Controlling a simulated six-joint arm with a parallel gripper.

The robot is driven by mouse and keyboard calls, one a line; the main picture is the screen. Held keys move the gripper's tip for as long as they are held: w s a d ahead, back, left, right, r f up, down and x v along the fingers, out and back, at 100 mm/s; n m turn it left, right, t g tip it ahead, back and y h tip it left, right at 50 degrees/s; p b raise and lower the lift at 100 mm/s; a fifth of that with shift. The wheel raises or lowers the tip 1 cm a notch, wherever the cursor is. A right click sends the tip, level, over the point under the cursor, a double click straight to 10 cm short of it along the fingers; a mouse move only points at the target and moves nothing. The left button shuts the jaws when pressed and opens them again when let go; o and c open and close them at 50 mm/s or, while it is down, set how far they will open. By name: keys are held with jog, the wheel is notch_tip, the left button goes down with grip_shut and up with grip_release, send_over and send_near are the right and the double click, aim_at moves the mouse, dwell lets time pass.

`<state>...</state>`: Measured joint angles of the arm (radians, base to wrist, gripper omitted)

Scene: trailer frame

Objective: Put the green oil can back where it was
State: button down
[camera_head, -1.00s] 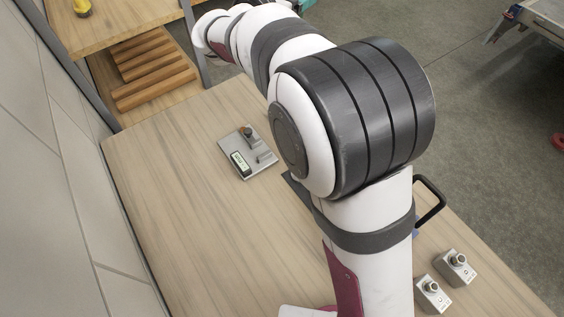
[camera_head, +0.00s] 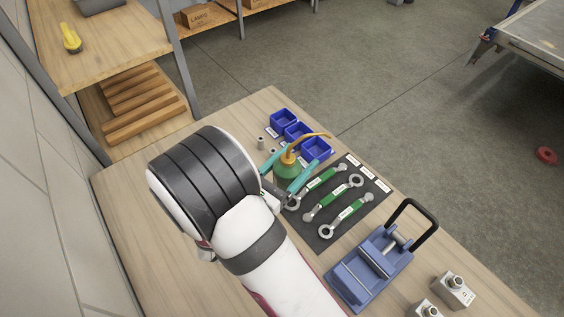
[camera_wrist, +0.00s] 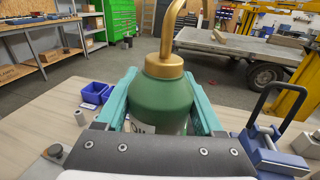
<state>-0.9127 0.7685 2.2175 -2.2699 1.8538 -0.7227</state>
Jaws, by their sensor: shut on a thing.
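The green oil can (camera_head: 287,171) has a brass collar and a long bent brass spout. In the head view it is upright near the middle of the workbench (camera_head: 140,205), beside the blue bins. My gripper (camera_head: 289,176) has teal fingers, one on each side of the can's green body, and is shut on it. The wrist view shows the can (camera_wrist: 162,100) large between the two fingers (camera_wrist: 162,104), with part of a pale label low on its body. The can's base is hidden, so I cannot tell whether it touches the bench.
Blue bins (camera_head: 298,131) stand behind the can. A blue vise (camera_head: 370,268) with a black handle is in front of the mat. Metal blocks (camera_head: 454,291) sit at the near right edge. The bench's left side looks clear.

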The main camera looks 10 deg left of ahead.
jog(key=shift+h, duration=0.4)
jog(key=s+f, duration=0.2)
jog(key=f, duration=0.3)
jog(key=s+a+f, duration=0.1)
jog(key=s+f, duration=0.2)
jog(key=f, duration=0.2)
jog(key=s+f, duration=0.2)
jog(key=f, duration=0.3)
jog(key=shift+s+a+f, duration=0.2)
jog(key=shift+s+f, duration=0.1)
jog(key=shift+s, duration=0.05)
jog(key=shift+f, duration=0.1)
grip_release()
jog(key=v, duration=0.7)
jog(key=shift+s+a, duration=0.2)
